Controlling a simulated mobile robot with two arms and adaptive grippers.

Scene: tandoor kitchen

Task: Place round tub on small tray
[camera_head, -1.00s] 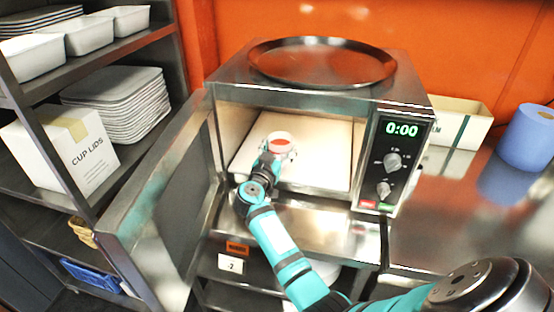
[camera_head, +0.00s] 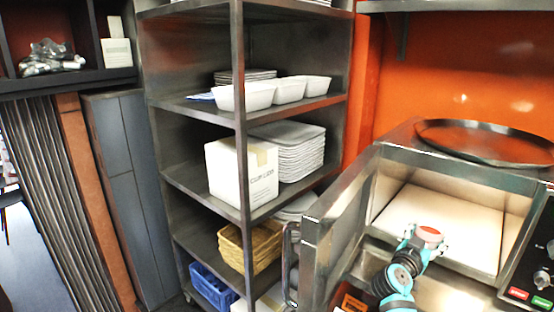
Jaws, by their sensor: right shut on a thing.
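The round tub (camera_head: 430,234), small and white with red contents, is at the lower right, in front of the open oven mouth. My right gripper (camera_head: 420,246) is shut on it and holds it upright from the near side. My left gripper is not in view. A stack of white trays (camera_head: 290,152) lies on the middle shelf of the rack, with more trays (camera_head: 297,206) on the shelf below. A wide dark round tray (camera_head: 490,142) lies on top of the oven. I cannot tell which tray is the small one.
The oven door (camera_head: 345,238) stands open between the tub and the metal rack (camera_head: 195,185). The rack holds white bins (camera_head: 290,91), a cup lids box (camera_head: 240,175), a wicker basket (camera_head: 262,248) and a blue crate (camera_head: 209,288). The pale oven floor (camera_head: 440,222) looks clear.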

